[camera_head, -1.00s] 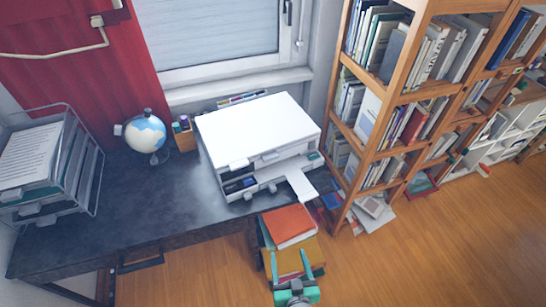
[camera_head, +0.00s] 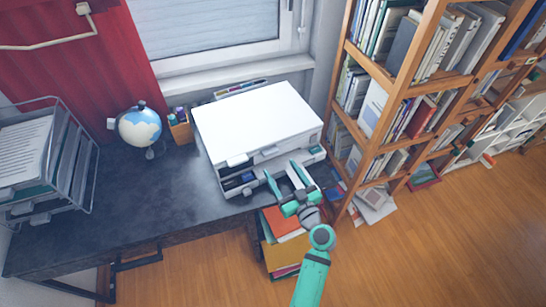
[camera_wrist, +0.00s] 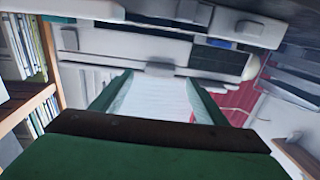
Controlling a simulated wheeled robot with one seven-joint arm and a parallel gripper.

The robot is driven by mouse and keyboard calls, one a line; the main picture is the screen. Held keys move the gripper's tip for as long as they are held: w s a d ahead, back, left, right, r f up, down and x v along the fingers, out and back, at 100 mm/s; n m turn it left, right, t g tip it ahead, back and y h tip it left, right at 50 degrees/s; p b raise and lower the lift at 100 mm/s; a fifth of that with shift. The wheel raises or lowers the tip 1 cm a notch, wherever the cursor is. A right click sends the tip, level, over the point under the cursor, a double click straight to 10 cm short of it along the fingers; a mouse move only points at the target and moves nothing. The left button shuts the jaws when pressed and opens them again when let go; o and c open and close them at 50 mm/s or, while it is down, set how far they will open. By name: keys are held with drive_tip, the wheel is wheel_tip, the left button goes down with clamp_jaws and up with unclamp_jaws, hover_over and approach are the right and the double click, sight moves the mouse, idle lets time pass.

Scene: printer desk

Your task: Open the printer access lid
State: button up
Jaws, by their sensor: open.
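The white printer (camera_head: 258,125) stands on the dark desk below the window, and its flat top lid (camera_head: 255,118) looks closed. My gripper (camera_head: 285,178) is in front of the printer's front right side, at about the height of the output tray. Its two teal fingers are open and apart, pointing at the printer, with nothing held. The gripper hides part of the paper tray. In the wrist view the printer front (camera_wrist: 150,45) fills the upper part, and the green fingers (camera_wrist: 155,90) spread over a white surface. I cannot tell whether they touch the printer.
A globe (camera_head: 140,127), a pen holder (camera_head: 180,127) and a wire paper rack (camera_head: 45,155) stand on the desk (camera_head: 130,200). A tall wooden bookshelf (camera_head: 345,100) is close on the right. Stacked books and folders (camera_head: 283,255) are below the desk's front edge.

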drive_tip(key=x, duration=0.7)
drive_tip(key=c, duration=1.5)
drive_tip(key=shift+r, duration=0.1)
